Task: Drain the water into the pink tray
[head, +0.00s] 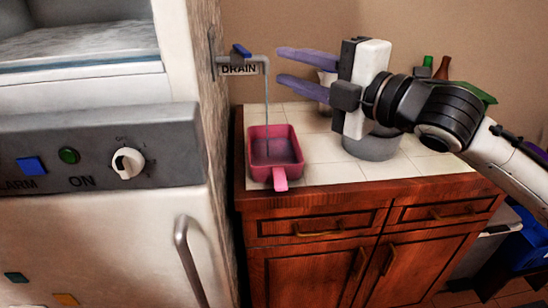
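The pink tray (257,172) sits on the tiled counter near its left end, with its short handle pointing to the front. A drain tap (256,68) labelled DRAIN sticks out from the wall above it, with a blue lever (241,50) on top. A thin stream of water (267,108) falls from the spout into the tray. My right gripper (277,68) comes in from the right. Its two purple fingers are apart with nothing between them, pointing left, just right of the tap. My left gripper is not in view.
A grey round pot (372,148) stands on the counter behind my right gripper. Bottles (442,68) stand at the back right. A white appliance with a grey control panel (100,150) fills the left. Wooden cabinets (315,262) are below the counter (330,175), and blue bins (525,240) stand at right.

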